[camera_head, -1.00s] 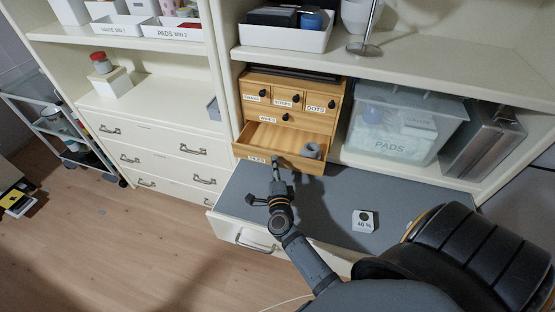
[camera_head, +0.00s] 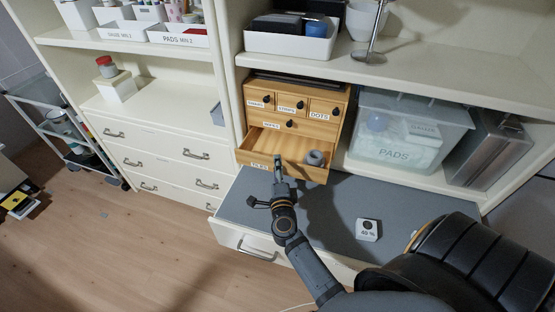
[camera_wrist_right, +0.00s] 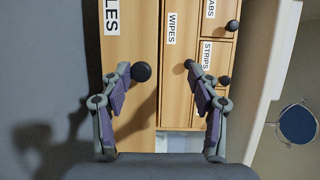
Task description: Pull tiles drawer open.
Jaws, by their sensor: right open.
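The small wooden cabinet (camera_head: 289,117) stands on the shelf at centre. My right gripper (camera_head: 278,165) is at the middle of the drawer front. In the right wrist view, my right gripper (camera_wrist_right: 160,82) is open, its fingers spread in front of the cabinet. The dark tiles knob (camera_wrist_right: 141,71) is between them, close beside the left finger; I cannot tell if they touch. My left gripper is not in view.
A grey countertop (camera_head: 325,207) lies below the cabinet, with a small white block marked 40 % (camera_head: 367,229) on it. A clear pads bin (camera_head: 408,130) stands to the right. White drawers (camera_head: 170,158) are at left. Open floor is at lower left.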

